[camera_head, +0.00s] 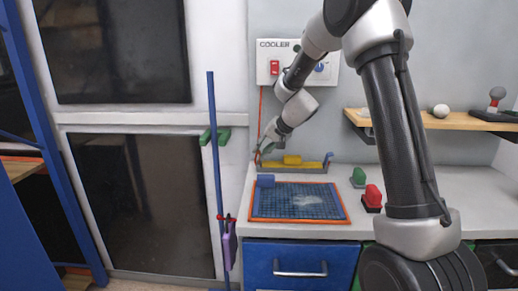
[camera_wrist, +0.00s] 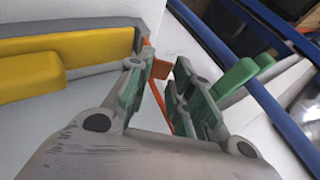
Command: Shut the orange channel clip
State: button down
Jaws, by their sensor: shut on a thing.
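The orange channel clip (camera_wrist: 160,69) shows as a small orange piece between my fingertips in the wrist view. It is at the end of a grey channel with a yellow block and strip (camera_wrist: 70,50). My gripper (camera_wrist: 164,70) is shut on the clip, with a finger on each side. Its fingers hide part of the clip, so I cannot tell whether the clip is latched. In the head view, my gripper (camera_head: 262,153) is at the left end of the channel (camera_head: 305,170), at the back of the bench.
A blue mat with an orange rim (camera_head: 343,217) lies in front of the channel. Green (camera_head: 358,177) and red (camera_head: 373,197) pieces stand to its right. A blue post (camera_head: 213,130) with a green bracket is at left. A cooler panel (camera_head: 262,60) hangs above.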

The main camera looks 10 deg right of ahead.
jog(key=y, duration=0.1)
jog(key=d, duration=0.1)
jog(key=t+y, duration=0.1)
jog(key=shift+s+d+f+m+y, duration=0.25)
jog(key=shift+d+f+m+y, duration=0.05)
jog(key=shift+d+f+m, duration=0.1)
jog(key=shift+s+d+f+t+y, duration=0.2)
jog(key=shift+d+f+t+y, duration=0.15)
jog(key=shift+t+y, duration=0.35)
jog(key=shift+m+y, duration=0.3)
jog(key=c, duration=1.3)
grip_release()
jog(key=shift+f, duration=0.1)
notch_tip(320, 180, up, 10)
jog(key=shift+r, duration=0.1)
jog(key=shift+c, duration=0.6)
